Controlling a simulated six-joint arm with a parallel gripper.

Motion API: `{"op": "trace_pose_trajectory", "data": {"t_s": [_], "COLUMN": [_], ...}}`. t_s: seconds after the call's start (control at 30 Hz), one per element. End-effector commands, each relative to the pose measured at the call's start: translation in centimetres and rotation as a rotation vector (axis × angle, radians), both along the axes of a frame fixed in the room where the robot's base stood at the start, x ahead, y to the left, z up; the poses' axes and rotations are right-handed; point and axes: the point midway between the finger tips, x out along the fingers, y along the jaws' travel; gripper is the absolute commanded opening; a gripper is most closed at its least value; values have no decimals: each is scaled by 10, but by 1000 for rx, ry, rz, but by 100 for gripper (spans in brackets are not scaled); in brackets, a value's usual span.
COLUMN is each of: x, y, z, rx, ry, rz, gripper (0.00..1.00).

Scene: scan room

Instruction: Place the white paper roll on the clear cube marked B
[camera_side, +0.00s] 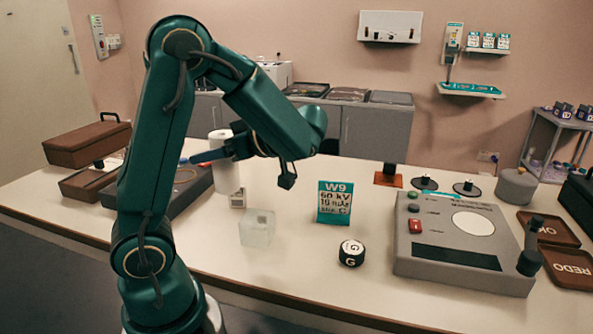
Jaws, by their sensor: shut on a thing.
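The white paper roll (225,177) is upright left of centre, behind the clear cube. My gripper (206,156) reaches in from the right and crosses the upper part of the roll. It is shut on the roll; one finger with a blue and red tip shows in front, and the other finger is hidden. I cannot tell whether the roll's base touches the table. The clear cube (257,228) stands on the table, in front and to the right of the roll. No letter is readable on it. A small white tag block (238,198) stands between them.
A teal W9 sign (334,203) and a black round G piece (351,253) stand right of the cube. A grey control console (465,240) fills the right side. A dark flat device (185,195) lies left of the roll. Bare table lies in front of the cube.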

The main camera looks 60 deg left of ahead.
Motion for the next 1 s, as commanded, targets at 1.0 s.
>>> {"op": "trace_pose_trajectory", "data": {"t_s": [1.0], "x": [48], "y": [-13], "z": [-70], "rx": [1], "ry": [-1], "rz": [-1], "gripper": [0]}}
